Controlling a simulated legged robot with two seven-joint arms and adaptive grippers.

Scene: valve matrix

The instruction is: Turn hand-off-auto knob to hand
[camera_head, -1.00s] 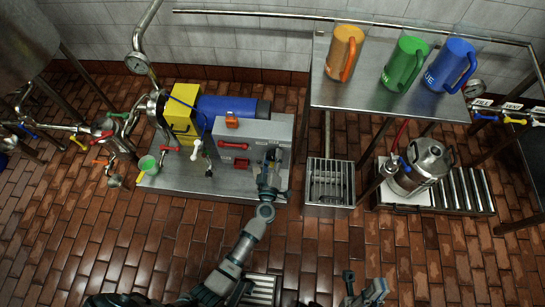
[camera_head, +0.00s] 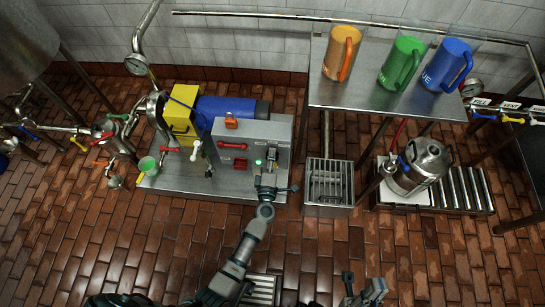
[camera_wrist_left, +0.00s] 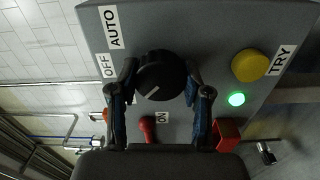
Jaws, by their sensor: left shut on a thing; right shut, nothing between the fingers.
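The black knob (camera_wrist_left: 160,77) is on the grey control box (camera_head: 225,127), with OFF and AUTO labels up and left of it in the left wrist view. A short pale mark on its face slants from lower left to upper right. I see no HAND label. My left gripper (camera_wrist_left: 160,88) has a finger on each side of the knob and is shut on it. In the head view this gripper (camera_head: 271,160) is at the right part of the box front, and the knob is hard to make out. My right gripper (camera_head: 363,286) is shut and empty at the bottom edge.
A yellow button (camera_wrist_left: 250,65), a lit green lamp (camera_wrist_left: 236,99), a red block (camera_wrist_left: 228,130) and a red switch (camera_wrist_left: 148,128) are close around the knob. A floor grate (camera_head: 329,182) is right of the box. A steel table (camera_head: 380,100) with mugs stands behind.

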